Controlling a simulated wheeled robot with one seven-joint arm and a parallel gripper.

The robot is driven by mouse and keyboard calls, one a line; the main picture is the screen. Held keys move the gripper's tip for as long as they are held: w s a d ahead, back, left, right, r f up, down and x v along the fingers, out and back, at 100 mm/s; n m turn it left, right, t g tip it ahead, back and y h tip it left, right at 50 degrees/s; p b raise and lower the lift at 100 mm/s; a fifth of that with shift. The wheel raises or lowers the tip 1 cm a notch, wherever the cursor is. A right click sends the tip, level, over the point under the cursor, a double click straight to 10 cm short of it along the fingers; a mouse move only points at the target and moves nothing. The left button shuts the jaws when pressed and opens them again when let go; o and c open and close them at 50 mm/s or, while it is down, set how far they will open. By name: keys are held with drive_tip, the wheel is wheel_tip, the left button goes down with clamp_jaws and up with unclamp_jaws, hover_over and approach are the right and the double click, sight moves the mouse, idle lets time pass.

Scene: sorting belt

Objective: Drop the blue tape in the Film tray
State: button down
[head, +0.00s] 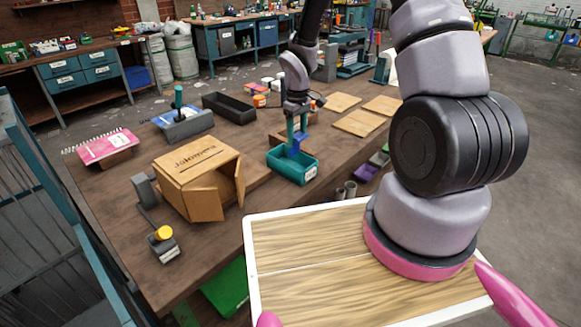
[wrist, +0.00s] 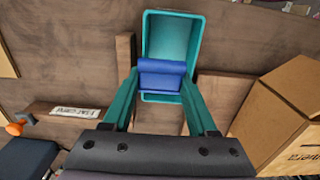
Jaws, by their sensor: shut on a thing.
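The blue tape (wrist: 161,75) is between the fingertips of my gripper (wrist: 160,84) in the wrist view. My gripper is shut on it. The teal tray (wrist: 172,35) lies beneath the tape, which overlaps its opening in the picture. In the head view my gripper (head: 297,137) points down over the same teal tray (head: 291,168), with the blue tape (head: 295,145) at its tips, at about the height of the rim. A pale label shows on the tray's end, but I cannot read it. I cannot tell whether the tape touches the tray.
A cardboard box (head: 198,172) with open flaps stands left of the tray. A black tray (head: 229,107) and a blue device (head: 183,123) are behind it. Wooden boards (head: 358,123) lie to the right. A yellow-topped button (head: 163,234) is near the front left edge.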

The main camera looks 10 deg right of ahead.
drive_tip(key=shift+c, duration=0.6)
unclamp_jaws()
wheel_tip(320, 180, up, 11)
drive_tip(key=shift+f, duration=0.1)
